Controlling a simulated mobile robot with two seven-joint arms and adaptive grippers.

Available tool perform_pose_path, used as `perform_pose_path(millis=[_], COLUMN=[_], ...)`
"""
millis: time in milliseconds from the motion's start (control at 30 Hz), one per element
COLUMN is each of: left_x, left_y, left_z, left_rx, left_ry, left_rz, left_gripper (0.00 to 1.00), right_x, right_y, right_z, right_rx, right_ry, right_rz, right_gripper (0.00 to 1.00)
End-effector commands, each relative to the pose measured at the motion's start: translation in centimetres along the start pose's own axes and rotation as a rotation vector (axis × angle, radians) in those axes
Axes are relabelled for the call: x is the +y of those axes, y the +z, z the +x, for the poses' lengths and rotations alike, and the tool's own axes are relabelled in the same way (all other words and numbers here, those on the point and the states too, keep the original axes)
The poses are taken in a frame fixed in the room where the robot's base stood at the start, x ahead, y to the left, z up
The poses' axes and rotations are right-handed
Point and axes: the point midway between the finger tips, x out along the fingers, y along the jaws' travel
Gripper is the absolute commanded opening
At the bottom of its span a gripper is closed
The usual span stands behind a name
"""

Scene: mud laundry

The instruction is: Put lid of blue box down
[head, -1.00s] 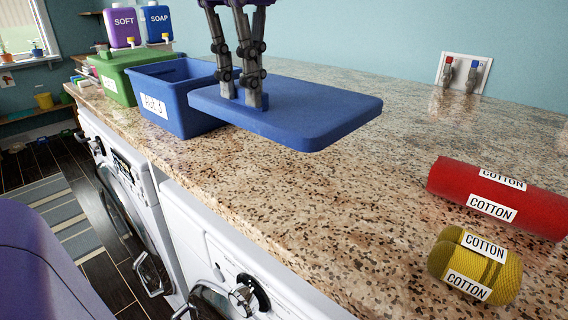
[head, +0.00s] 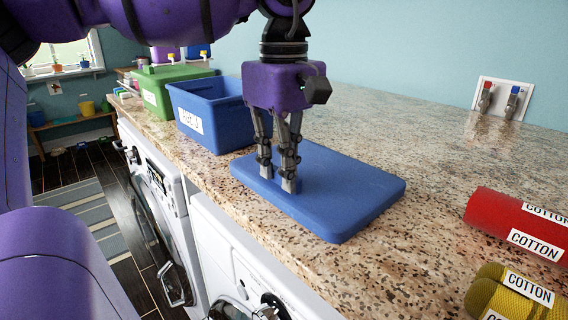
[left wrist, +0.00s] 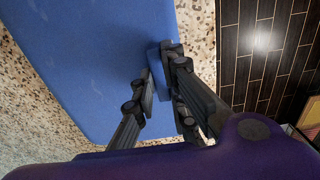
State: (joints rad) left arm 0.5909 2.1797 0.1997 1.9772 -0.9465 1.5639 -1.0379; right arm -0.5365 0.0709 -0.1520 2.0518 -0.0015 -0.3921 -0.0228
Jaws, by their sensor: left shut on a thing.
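The blue lid (head: 345,200) is a flat slab lying level on, or very close above, the granite counter; I cannot make out a gap under it. It also fills much of the left wrist view (left wrist: 85,55). My left gripper (head: 278,184) points straight down and is shut on the lid's small handle near the lid's left end. The left wrist view shows the fingers on either side of the blue handle (left wrist: 158,68). The blue box (head: 212,115) stands open, without its lid, just behind and left of the lid. My right gripper is not in view.
A green box (head: 165,92) stands beyond the blue box. A red cotton roll (head: 490,212) and a yellow cotton roll (head: 490,290) lie at the right. The counter (head: 410,130) is clear behind the lid. Its front edge runs close to the lid, above white washing machines (head: 165,195).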

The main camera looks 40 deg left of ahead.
Motion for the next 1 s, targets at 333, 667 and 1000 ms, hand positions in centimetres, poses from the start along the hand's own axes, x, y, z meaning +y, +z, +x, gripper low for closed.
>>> perform_pose_path(millis=[333, 667, 1000], left_x=[0.0, 0.1, 0.1], left_y=[0.0, 0.0, -0.1], left_z=[0.2, -0.5, -7.2], left_rx=[0.0, 0.001, 0.003], left_ry=[0.0, 0.002, 0.003], left_rz=[0.0, 0.0, -0.003], left_gripper=[0.31, 0.31, 0.31], right_x=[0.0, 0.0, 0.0], right_y=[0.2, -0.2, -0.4], right_z=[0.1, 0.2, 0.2], right_rx=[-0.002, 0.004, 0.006], right_ry=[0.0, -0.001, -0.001], right_rz=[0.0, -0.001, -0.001], right_gripper=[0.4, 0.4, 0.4])
